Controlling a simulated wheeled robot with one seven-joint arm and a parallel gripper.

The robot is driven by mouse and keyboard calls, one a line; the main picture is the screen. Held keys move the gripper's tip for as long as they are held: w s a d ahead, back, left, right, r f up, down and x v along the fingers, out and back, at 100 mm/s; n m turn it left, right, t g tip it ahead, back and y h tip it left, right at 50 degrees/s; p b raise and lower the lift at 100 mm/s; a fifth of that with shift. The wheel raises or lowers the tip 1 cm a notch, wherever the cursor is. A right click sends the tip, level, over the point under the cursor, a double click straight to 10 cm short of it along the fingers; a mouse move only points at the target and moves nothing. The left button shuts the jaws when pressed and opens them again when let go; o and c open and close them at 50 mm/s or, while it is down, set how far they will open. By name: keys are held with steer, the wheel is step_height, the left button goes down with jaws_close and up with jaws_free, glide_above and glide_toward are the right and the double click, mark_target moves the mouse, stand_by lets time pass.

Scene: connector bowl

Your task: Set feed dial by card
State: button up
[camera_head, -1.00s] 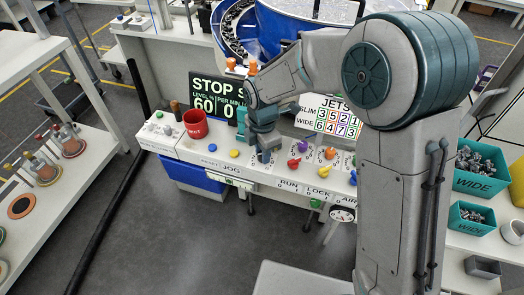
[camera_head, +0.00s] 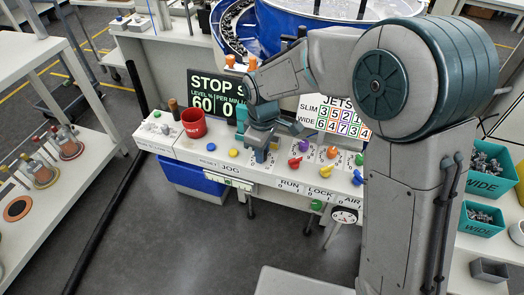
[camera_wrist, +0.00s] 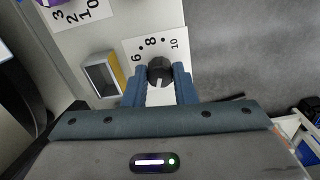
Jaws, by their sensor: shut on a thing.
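A black feed dial (camera_wrist: 159,68) sits on a white scale plate (camera_wrist: 138,46) on the panel; 6, 8 and 10 show in the wrist view. A pale mark shows on the dial's lower part; the rest of the scale is hidden by my gripper. My gripper (camera_wrist: 160,80) has its two blue fingers on either side of the dial, shut on it. In the head view my gripper (camera_head: 262,150) is down at the white console (camera_head: 190,150) and hides the dial. The JETS card (camera_head: 335,116) stands behind, with SLIM and WIDE rows of numbers in coloured boxes.
A red cup (camera_head: 194,124) stands left of my gripper. A dark STOP screen (camera_head: 217,95) stands behind. Yellow, red, purple and orange knobs line the console. In the wrist view a yellow-edged rocker (camera_wrist: 103,75) is beside the dial. Teal WIDE bins (camera_head: 484,182) are at right.

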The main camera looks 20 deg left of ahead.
steer(key=m+b, duration=0.1)
steer(key=m, duration=0.3)
steer(key=shift+m, duration=0.3)
steer(key=m+b, duration=0.1)
steer(key=m, duration=0.3)
steer(key=shift+m, duration=0.3)
steer(key=m, duration=0.5)
steer(key=shift+a, duration=0.1)
steer(key=shift+r+m+b, duration=0.1)
steer(key=shift+m+b, duration=0.25)
steer(key=shift+m, duration=1.85)
steer(key=o, duration=1)
step_height(320, 180, up, 14)
steer(key=shift+f+p, duration=0.1)
steer(key=shift+p, duration=0.25)
